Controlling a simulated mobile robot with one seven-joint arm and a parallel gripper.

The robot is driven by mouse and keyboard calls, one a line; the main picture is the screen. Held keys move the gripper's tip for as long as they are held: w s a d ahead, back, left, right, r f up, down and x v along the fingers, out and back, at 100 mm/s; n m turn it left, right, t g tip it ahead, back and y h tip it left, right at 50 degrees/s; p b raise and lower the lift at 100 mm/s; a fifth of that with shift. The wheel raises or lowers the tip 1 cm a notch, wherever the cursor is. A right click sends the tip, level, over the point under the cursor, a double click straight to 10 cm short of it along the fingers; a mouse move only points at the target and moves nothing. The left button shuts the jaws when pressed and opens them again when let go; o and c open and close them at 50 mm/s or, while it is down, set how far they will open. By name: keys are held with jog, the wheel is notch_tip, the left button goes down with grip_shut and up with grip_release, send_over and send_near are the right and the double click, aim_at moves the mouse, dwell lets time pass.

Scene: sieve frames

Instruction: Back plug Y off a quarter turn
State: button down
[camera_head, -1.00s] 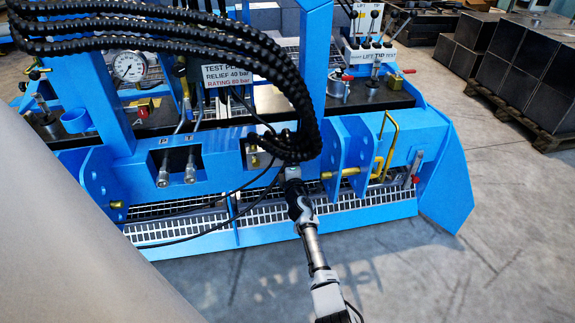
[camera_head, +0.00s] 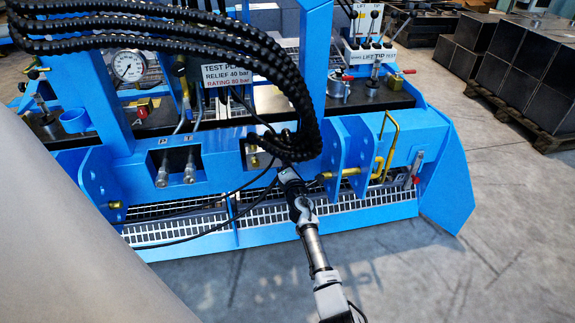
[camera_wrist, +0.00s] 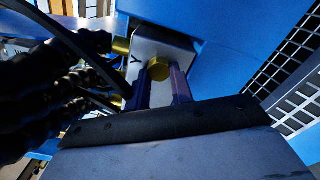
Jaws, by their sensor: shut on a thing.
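Plug Y (camera_wrist: 159,72) is a small brass plug in a silver block (camera_wrist: 172,47); a letter Y shows on the block beside it in the wrist view. My gripper (camera_wrist: 162,84) has one finger on each side of the plug and is shut on it. In the head view my gripper (camera_head: 284,171) reaches the silver block (camera_head: 258,152) below the black hoses. Plug Y is hidden there by my gripper and the hoses. How far the plug is turned cannot be told.
A bundle of black hoses (camera_head: 297,95) hangs down close to my gripper. A second brass fitting (camera_wrist: 122,46) sits beside plug Y. Blue upright plates (camera_head: 335,150) stand just to the right. A metal grating (camera_head: 285,208) lies below; the floor in front is clear.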

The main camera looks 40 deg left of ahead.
dwell(0.3)
jog(key=c, duration=1.2)
grip_release()
jog(key=shift+s+d, duration=0.1)
